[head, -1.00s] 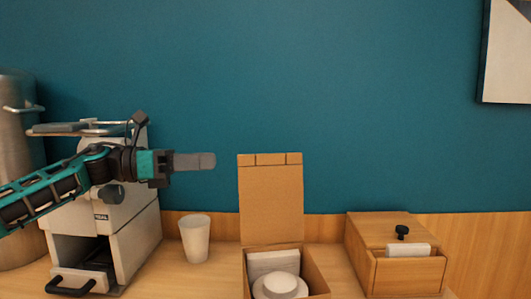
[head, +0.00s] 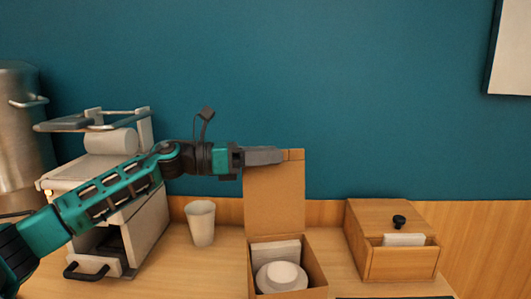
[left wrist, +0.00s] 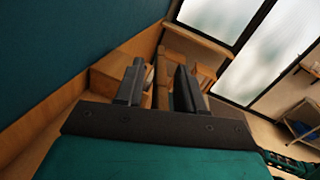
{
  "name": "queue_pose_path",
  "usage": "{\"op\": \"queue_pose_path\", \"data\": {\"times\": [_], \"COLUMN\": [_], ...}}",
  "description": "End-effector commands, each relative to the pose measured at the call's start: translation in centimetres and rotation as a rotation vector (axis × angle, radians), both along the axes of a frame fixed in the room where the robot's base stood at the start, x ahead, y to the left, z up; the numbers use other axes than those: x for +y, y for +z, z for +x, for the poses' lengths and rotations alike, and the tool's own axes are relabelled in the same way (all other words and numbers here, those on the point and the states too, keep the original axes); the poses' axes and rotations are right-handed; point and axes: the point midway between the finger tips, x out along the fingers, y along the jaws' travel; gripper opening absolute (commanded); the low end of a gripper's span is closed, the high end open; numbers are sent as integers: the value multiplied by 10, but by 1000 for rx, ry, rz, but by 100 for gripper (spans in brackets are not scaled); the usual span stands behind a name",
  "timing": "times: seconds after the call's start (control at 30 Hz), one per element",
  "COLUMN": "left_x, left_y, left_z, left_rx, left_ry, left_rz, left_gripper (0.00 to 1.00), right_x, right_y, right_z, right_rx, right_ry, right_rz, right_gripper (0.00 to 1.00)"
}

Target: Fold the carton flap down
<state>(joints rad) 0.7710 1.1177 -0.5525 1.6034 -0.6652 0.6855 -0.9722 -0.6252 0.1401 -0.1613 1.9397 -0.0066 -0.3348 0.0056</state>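The brown cardboard carton (head: 316,277) stands open on the counter in the head view. Its tall flap (head: 275,205) stands upright at the back. A white round-topped item (head: 281,277) and a pale block (head: 275,251) sit inside the carton. My left gripper (head: 280,155) reaches in from the left at the flap's top edge. Its fingers overlap the upper left of the flap in the picture; I cannot tell whether they touch it. In the left wrist view the two fingers of my left gripper (left wrist: 158,88) are apart. My right gripper is not in view.
A white cup (head: 201,223) stands left of the carton. A grey-white machine (head: 145,222) and a metal pot (head: 18,130) are farther left. A wooden box (head: 375,215) with a black knob stands to the right. Bare counter lies between carton and box.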

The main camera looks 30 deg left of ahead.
Motion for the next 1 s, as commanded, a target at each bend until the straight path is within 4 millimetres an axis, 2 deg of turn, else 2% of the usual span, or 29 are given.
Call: {"op": "queue_pose_path", "data": {"times": [0.1,0.5,1.0], "left_x": [0,1,1], "left_y": [0,0,0], "left_z": [0,0,0], "left_rx": [0,0,-2], "left_ry": [0,0,0], "left_rz": [0,0,1], "left_gripper": [38,0,0], "right_x": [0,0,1], "right_y": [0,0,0], "right_z": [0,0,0], "right_rx": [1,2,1], "right_ry": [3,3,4], "right_rz": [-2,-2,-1], "right_gripper": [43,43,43]}}
